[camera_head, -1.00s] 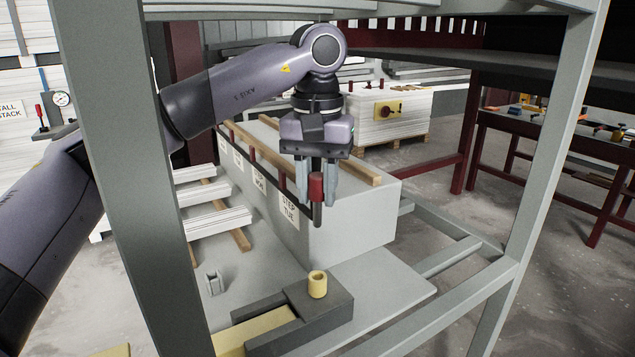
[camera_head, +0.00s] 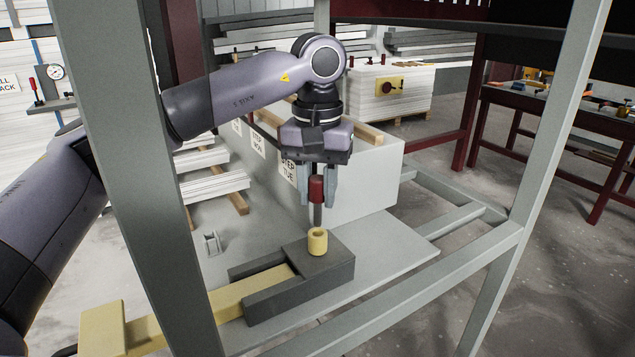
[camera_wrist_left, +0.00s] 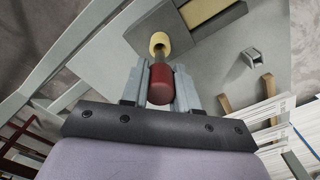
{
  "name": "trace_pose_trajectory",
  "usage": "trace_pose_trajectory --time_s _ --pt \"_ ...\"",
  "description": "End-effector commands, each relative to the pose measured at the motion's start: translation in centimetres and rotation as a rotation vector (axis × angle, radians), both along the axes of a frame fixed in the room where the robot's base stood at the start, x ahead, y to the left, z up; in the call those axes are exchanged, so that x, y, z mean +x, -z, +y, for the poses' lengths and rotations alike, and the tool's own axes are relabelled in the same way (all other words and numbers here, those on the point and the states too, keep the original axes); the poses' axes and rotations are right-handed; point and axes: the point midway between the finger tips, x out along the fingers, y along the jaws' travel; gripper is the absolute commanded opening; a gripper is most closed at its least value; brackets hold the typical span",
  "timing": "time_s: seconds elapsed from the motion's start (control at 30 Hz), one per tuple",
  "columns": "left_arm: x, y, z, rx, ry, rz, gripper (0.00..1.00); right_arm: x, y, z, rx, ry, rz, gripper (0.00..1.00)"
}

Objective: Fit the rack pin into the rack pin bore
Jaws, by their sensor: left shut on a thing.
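The rack pin has a red grip (camera_head: 316,189) and a dark shaft (camera_head: 317,215) that points down. My left gripper (camera_head: 316,196) is shut on the red grip and holds the pin upright. The yellow collar with the rack pin bore (camera_head: 317,241) stands on a dark grey block (camera_head: 330,262). The pin's tip is just above the collar or at its mouth; I cannot tell which. In the left wrist view the red grip (camera_wrist_left: 160,85) sits between the fingers, with the yellow collar (camera_wrist_left: 160,43) beyond it. My right gripper is not in view.
A yellow bar (camera_head: 240,293) runs into the grey block. A small grey bracket (camera_head: 211,243) stands on the grey plate (camera_head: 395,240). Grey frame posts (camera_head: 545,130) stand at right and left. A long grey box (camera_head: 365,180) lies behind the gripper.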

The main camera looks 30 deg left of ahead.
Motion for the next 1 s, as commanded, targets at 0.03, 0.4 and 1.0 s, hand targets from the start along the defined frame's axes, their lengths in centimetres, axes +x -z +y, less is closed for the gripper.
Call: trace_pose_trajectory --time_s 0.03,0.4,1.0 --pt "0.0 0.15 0.0 -0.001 0.0 -0.001 0.0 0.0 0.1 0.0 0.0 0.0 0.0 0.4" --pt "0.0 0.22 0.0 0.0 0.0 -0.001 0.0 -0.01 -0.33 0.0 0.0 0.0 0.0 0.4" --pt "-0.01 0.2 0.0 -0.001 0.0 0.0 0.0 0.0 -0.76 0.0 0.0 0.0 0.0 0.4"
